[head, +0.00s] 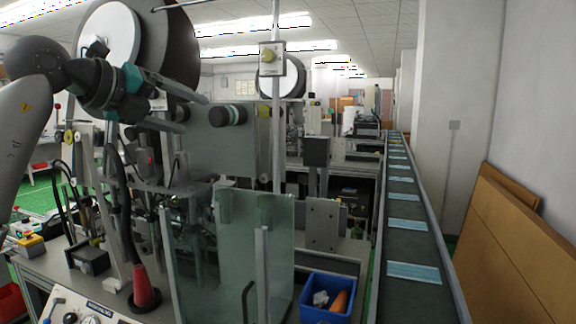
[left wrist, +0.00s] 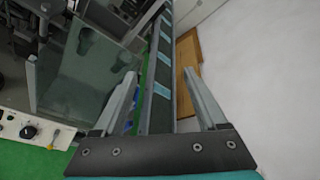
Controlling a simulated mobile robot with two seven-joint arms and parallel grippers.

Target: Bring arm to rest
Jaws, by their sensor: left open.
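My left arm comes in from the left edge of the head view. My left gripper (head: 194,112) is raised in front of the mask machine (head: 240,148), with its two fingers apart and pointing right. In the left wrist view, the left gripper (left wrist: 159,74) shows both fingers spread with nothing between them. Beyond them lie the conveyor (left wrist: 162,95) and the floor. My right gripper is in neither view.
The conveyor (head: 404,243) carries several blue masks (head: 408,225) along the right. A glass guard (head: 230,255) stands in front. A blue bin (head: 328,298) holds an orange item. Wooden boards (head: 510,240) lean by the right wall. A red cone-shaped object (head: 144,290) is at lower left.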

